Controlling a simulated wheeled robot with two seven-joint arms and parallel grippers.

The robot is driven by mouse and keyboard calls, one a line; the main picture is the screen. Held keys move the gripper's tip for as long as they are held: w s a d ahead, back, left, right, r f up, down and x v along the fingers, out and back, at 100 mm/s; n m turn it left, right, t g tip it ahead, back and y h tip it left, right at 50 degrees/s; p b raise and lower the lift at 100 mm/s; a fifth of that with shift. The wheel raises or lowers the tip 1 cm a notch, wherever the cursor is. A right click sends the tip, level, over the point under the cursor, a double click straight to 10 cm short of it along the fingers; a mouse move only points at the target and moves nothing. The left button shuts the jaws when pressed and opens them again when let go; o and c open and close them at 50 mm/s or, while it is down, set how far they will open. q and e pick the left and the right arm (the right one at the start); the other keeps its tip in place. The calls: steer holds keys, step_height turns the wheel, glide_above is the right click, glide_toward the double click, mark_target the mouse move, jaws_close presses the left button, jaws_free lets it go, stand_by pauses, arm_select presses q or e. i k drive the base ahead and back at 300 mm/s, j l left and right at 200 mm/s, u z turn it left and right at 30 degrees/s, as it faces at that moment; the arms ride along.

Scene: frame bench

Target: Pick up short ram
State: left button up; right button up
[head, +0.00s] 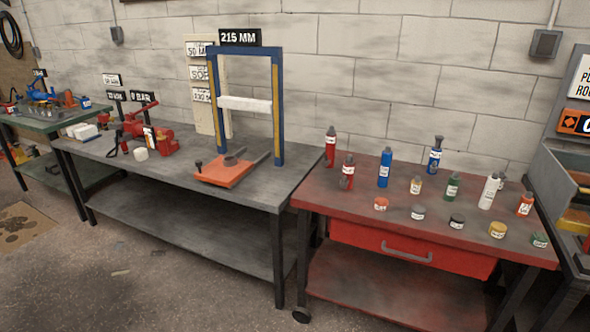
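No object in the head view carries a label I can read as short ram, so I cannot tell which one it is. A blue upright frame (278,110) with a white crossbar (244,104) stands on the middle grey bench under a "215 MM" sign (240,38). An orange plate (222,174) lies at its foot, with small dark grey metal parts (232,158) on it. A red device (136,122) with a hose sits further left on the bench. Neither of my grippers is in view.
A red-topped cart (330,202) at the right holds several bottles (384,169) and small round tins (457,220). A green bench (45,126) with blue tools stands far left. A grey bin (562,165) is at the right edge. The middle bench's front right is clear.

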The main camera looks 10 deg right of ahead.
mark_target(345, 183)
steer(key=i+z, duration=0.1)
steer(key=z, duration=0.35)
steer(key=i+z, duration=0.1)
steer(key=z, duration=0.3)
steer(key=i+j+z, duration=0.4)
steer(key=j, duration=0.2)
steer(key=i+j+z, duration=0.4)
steer(key=j, duration=0.3)
steer(key=i+j+z, duration=0.2)
steer(key=j, duration=0.2)
